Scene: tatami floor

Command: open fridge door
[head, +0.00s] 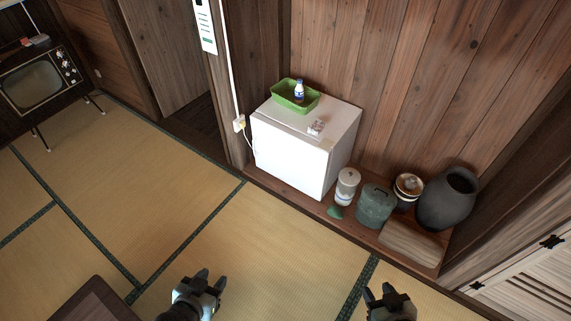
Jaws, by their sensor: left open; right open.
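A small white fridge (290,157) stands against the wooden wall in the upper middle of the head view. Its front door is shut and faces the tatami floor. A green basket (283,95) with a small blue-and-white bottle (299,90) in it sits on the fridge top. A small pale packet (316,126) lies on the top too. My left gripper (212,279) is open and empty at the bottom middle, well apart from the fridge. My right gripper (378,291) is open and empty at the bottom right, also apart from it.
Right of the fridge, on a wooden ledge, stand a white canister (346,187), a green lidded pot (375,207), a brown-and-white jar (408,190) and a dark vase (449,199). A low table (92,302) is at bottom left, an old television (38,85) at upper left. The tatami before the fridge is clear.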

